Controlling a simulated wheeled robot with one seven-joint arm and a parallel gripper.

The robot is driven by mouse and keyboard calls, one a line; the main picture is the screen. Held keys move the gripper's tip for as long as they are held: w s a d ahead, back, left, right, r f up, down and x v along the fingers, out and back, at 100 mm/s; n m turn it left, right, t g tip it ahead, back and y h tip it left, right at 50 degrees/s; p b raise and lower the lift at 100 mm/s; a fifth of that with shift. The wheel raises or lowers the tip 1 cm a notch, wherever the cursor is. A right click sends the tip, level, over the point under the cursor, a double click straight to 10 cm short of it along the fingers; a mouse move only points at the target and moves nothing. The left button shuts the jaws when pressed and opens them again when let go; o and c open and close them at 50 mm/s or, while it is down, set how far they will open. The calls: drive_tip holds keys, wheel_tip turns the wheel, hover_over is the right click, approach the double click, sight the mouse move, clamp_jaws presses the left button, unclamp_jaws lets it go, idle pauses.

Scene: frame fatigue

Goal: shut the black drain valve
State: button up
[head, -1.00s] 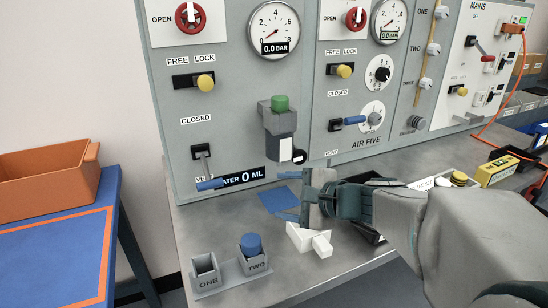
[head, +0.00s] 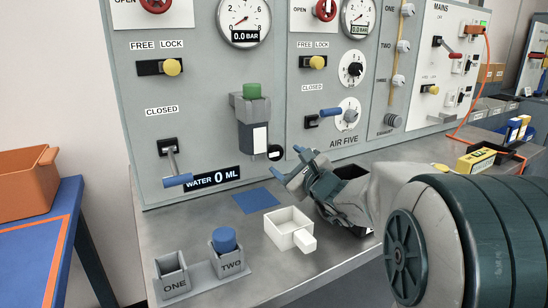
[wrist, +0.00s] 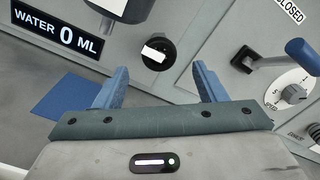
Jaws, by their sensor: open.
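The black drain valve (head: 275,152) is a small round black knob with a white bar, low on the grey panel below the green-capped filter (head: 252,115). In the wrist view the valve (wrist: 158,51) shows just beyond the fingertips, roughly between them, its white bar lying slantwise near level. My gripper (head: 288,165) has blue fingers and is open and empty, pointing at the panel close to the valve; it also shows in the wrist view (wrist: 160,70). I cannot tell the exact gap, but no finger clearly touches the knob.
A blue-handled lever (head: 178,180) is at left by the WATER 0 ML display (head: 212,178). Another blue lever (head: 330,112) is at right. A white open box (head: 290,228), a blue pad (head: 257,198) and the ONE and TWO holders (head: 200,275) stand on the bench.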

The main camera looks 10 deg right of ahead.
sight(277, 154)
drive_tip(key=x, duration=0.6)
drive_tip(key=shift+w+a+b, duration=0.1)
drive_tip(key=shift+w+b, duration=0.1)
drive_tip(key=shift+b, duration=0.1)
drive_tip(key=c, duration=1)
